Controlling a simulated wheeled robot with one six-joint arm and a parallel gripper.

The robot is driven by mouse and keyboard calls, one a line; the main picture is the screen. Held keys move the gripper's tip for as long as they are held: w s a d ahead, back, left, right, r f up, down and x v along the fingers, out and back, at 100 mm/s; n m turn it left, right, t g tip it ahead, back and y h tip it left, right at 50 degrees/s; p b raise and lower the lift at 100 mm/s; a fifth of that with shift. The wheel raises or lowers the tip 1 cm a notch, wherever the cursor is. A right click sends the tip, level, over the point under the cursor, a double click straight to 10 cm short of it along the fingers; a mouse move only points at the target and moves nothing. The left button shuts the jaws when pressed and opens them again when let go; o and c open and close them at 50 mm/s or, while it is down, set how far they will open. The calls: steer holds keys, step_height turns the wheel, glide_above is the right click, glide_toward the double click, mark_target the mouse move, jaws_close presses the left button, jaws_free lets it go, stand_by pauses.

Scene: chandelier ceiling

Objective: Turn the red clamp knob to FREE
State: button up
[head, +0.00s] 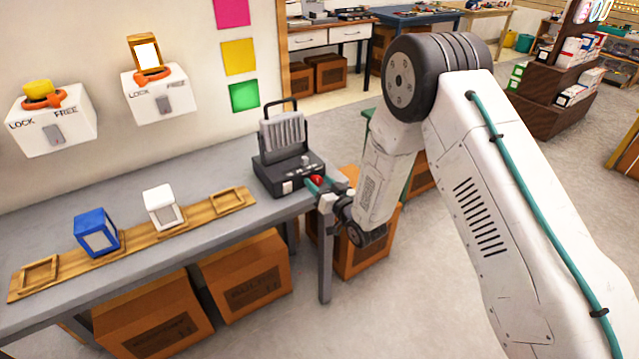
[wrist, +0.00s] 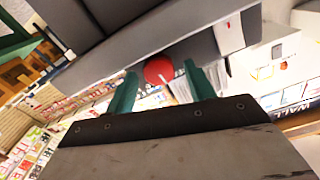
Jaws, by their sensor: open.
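The red knob (head: 317,180) sticks out of the side of a dark grey case (head: 275,181) at the right end of the bench. In the wrist view the red knob (wrist: 158,71) is round, with a small pale mark on its lower right. My gripper (head: 321,185) is at the case's right side, partly hiding the knob. In the wrist view my gripper (wrist: 161,72) is open, its green fingers on either side of the knob. I cannot tell whether they touch it. No FREE label is readable beside the red knob.
Two white wall boxes (head: 52,130) (head: 160,98), marked LOCK and FREE, have orange clamps holding a yellow block (head: 38,88) and a gold-framed block (head: 146,54). Blue (head: 95,230) and white (head: 162,207) cubes stand on a wooden strip (head: 139,238). Cardboard boxes (head: 243,277) sit below.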

steer(key=shift+w+a, duration=0.15)
steer(key=c, duration=1)
steer(key=shift+a, duration=0.1)
